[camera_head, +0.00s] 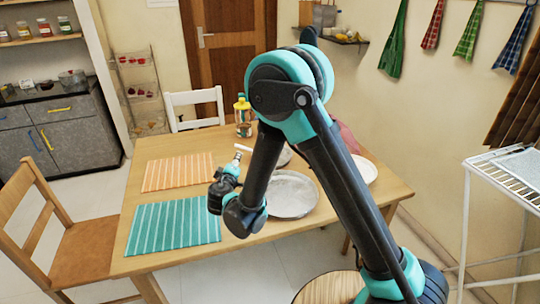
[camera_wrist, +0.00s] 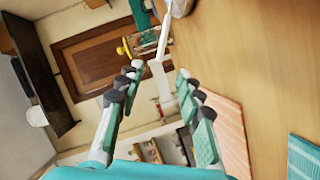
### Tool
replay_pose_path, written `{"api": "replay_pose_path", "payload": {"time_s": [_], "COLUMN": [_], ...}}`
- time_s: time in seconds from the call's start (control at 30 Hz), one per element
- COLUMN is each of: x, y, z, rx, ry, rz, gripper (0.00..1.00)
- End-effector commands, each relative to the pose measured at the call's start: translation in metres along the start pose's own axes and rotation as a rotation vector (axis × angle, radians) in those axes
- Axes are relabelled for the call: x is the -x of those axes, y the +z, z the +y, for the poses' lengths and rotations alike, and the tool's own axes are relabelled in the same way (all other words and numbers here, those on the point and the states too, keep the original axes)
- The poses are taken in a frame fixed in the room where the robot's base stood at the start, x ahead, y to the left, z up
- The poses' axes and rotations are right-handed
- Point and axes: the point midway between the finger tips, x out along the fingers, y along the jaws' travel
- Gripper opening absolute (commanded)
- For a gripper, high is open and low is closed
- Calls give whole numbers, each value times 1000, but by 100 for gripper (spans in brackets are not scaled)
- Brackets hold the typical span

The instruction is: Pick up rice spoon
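A white, slim handle-like piece, which looks like the rice spoon (camera_head: 262,148), lies near the table's middle in the head view, just past my gripper (camera_head: 237,158). In the wrist view the rice spoon (camera_wrist: 162,45) seems to be the thin white bar that runs up towards a pale bowl (camera_wrist: 181,7). My gripper (camera_wrist: 160,76) is open there, its fingers well apart with nothing held between them. The spoon shows beyond the fingertips, apart from them. My arm hides part of the bowl and the table behind it in the head view.
The wooden table (camera_head: 150,243) holds an orange striped mat (camera_head: 178,172), a teal striped mat (camera_head: 172,224), a round metal plate (camera_head: 291,194), a white plate (camera_head: 365,170) and a yellow-topped bottle (camera_head: 243,116). A white chair (camera_head: 194,98) stands behind, a wooden chair (camera_head: 85,240) at left.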

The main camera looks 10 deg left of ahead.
Motion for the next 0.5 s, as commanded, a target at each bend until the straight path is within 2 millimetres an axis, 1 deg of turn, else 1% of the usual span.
{"api": "replay_pose_path", "payload": {"time_s": [0.03, 0.3, 0.4, 0.5], "x": [-12, -65, -83, -97], "y": [2, 2, 2, 2], "z": [1, 1, 1, 1], "rx": [-2, -1, -1, -1], "ry": [2, 2, 1, 0], "rz": [-5, -5, -5, -5], "gripper": [36, 36, 36, 36]}}
